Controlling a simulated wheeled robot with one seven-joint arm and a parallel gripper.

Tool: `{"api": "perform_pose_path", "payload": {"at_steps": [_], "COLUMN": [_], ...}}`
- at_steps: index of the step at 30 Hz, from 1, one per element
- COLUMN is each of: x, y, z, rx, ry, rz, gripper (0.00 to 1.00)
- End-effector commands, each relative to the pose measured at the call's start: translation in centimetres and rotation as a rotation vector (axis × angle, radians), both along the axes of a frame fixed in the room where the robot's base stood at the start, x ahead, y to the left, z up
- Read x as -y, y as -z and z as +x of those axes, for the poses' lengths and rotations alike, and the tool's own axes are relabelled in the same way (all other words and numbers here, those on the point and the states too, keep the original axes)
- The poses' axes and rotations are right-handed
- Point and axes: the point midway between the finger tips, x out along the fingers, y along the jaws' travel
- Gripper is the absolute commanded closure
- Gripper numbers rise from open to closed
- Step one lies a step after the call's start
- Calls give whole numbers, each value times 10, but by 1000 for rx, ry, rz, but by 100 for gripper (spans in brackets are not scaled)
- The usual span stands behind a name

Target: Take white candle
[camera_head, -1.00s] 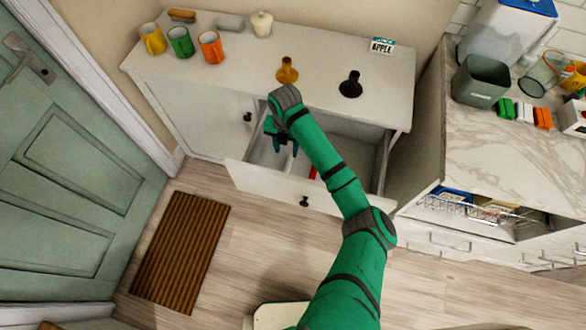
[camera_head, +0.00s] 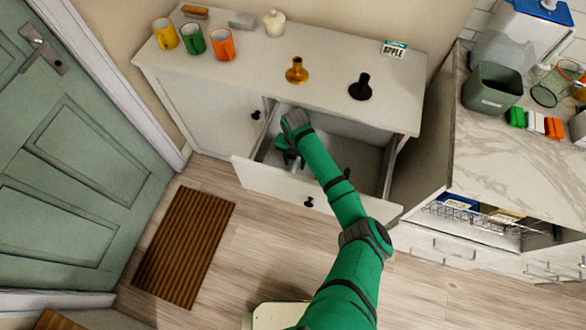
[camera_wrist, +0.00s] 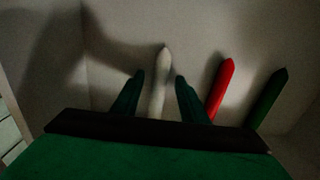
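The white candle (camera_wrist: 161,82) lies in the open drawer (camera_head: 362,154) and shows in the wrist view between the two fingers of my gripper (camera_wrist: 156,88). A finger stands on each side of it, with a small gap to the left finger and the right finger close to it. A red candle (camera_wrist: 220,88) and a green candle (camera_wrist: 268,98) lie to the right of the fingers. In the head view my gripper (camera_head: 287,160) reaches down into the drawer, and my arm hides the white candle there.
The drawer front (camera_head: 270,185) stands out from the cabinet below its top (camera_head: 330,85). On top are a gold candlestick (camera_head: 297,70), a black candlestick (camera_head: 361,87) and several mugs, including an orange one (camera_head: 222,44). The counter (camera_head: 500,160) is at right.

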Motion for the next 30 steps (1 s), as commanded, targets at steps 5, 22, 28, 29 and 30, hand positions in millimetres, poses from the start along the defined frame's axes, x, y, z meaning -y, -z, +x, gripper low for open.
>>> {"api": "perform_pose_path", "payload": {"at_steps": [5, 22, 28, 29, 30], "x": [0, 0, 0, 0, 0], "y": [1, 0, 0, 0, 0], "z": [0, 0, 0, 0, 0], "rx": [1, 1, 1, 1, 1], "ry": [0, 0, 0, 0, 0], "rz": [1, 1, 1, 1, 1], "gripper": [60, 100, 100, 100, 100]}}
